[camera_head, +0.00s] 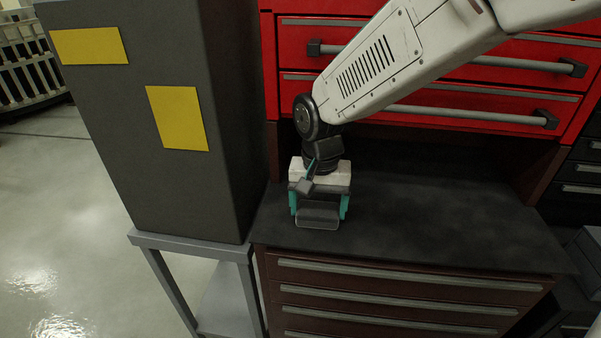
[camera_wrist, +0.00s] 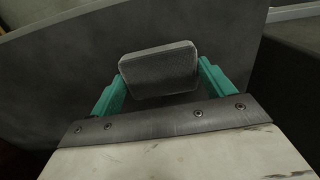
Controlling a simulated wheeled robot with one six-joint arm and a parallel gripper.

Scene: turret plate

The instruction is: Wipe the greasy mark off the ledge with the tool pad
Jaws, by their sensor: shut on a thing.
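My gripper (camera_head: 319,209) points down over the left end of the dark ledge (camera_head: 430,222). Its teal fingers are shut on the tool pad (camera_head: 318,216), a grey block with rounded corners. In the wrist view the pad (camera_wrist: 158,72) sits between the two fingers (camera_wrist: 160,82), close over or on the ledge surface (camera_wrist: 60,75). I cannot tell whether the pad touches the ledge. No greasy mark can be made out clearly on the dark surface; part of it is hidden under the pad and gripper.
A tall grey cabinet (camera_head: 165,185) with yellow labels stands close to the left of my gripper, on a grey stand (camera_head: 190,242). Red drawers (camera_head: 350,30) with handles rise behind the ledge. Brown drawers (camera_head: 400,300) lie below its front edge. The ledge to the right is clear.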

